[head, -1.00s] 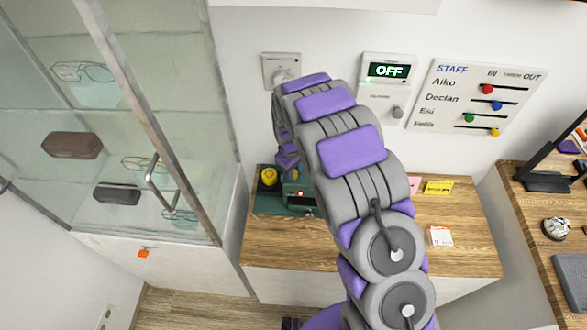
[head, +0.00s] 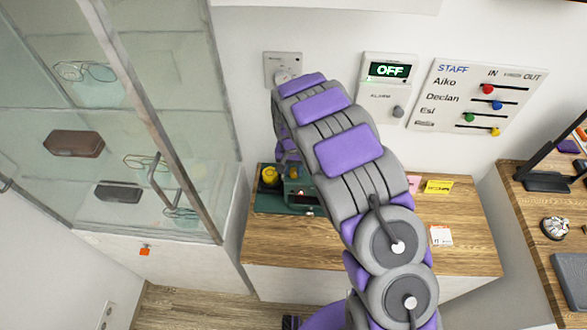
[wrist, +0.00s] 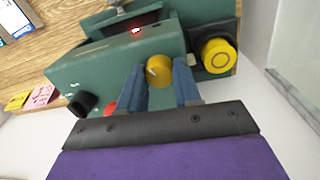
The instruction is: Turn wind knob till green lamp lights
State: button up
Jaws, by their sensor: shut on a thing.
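A green machine (wrist: 100,72) stands on the wooden counter; it also shows in the head view (head: 299,199), partly behind my arm. A small yellow knob (wrist: 160,72) with a pointer mark sits on its face. My gripper (wrist: 158,66) is shut on this knob, with one blue finger on each side. I read no label naming it the wind knob. A red lamp (wrist: 136,30) glows on the machine. I see no lit green lamp.
A large yellow button (wrist: 218,55) on a black base is close right of the fingers. A red button (wrist: 110,107) and a black knob (wrist: 84,103) are on the left. A glass cabinet (head: 150,110) stands left of the counter (head: 400,262).

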jog(key=m, duration=0.5)
jog(key=shift+w+m, duration=0.2)
jog(key=shift+m, duration=0.1)
jog(key=m, duration=0.4)
jog(key=shift+r, duration=0.1)
jog(key=m, duration=0.5)
jog(key=shift+m+y, duration=0.3)
jog(key=shift+m, duration=2.7)
jog(key=o, duration=1)
jog(key=shift+g, duration=0.3)
jog(key=shift+o, duration=0.2)
